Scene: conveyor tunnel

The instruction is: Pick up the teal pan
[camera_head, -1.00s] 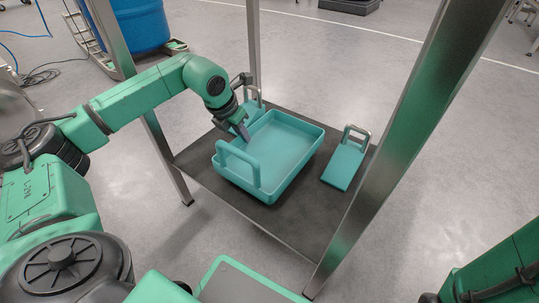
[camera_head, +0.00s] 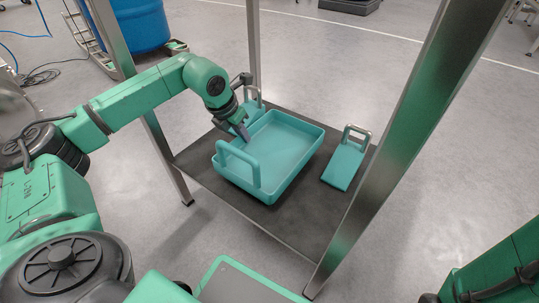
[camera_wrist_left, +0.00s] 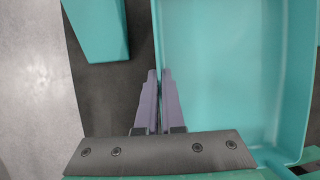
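The teal pan (camera_head: 283,187) is a rectangular tray with raised walls and an upright loop handle on its near-left side. It sits level and empty on a dark shelf (camera_head: 305,220). My left gripper (camera_head: 245,138) is at the pan's far-left wall, pointing down. In the left wrist view its two grey-purple fingers (camera_wrist_left: 159,72) are close together, one on each side of the pan's thin wall (camera_wrist_left: 158,35), and look shut on it. The pan's floor (camera_wrist_left: 215,70) lies to the right of the fingers there. My right gripper is not in view.
A teal wedge-shaped block with a metal handle (camera_head: 345,163) lies right of the pan. A similar teal block (camera_head: 253,106) is behind the left gripper, also in the wrist view (camera_wrist_left: 97,30). Metal posts (camera_head: 405,140) frame the shelf. A blue barrel (camera_head: 140,25) stands at back left.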

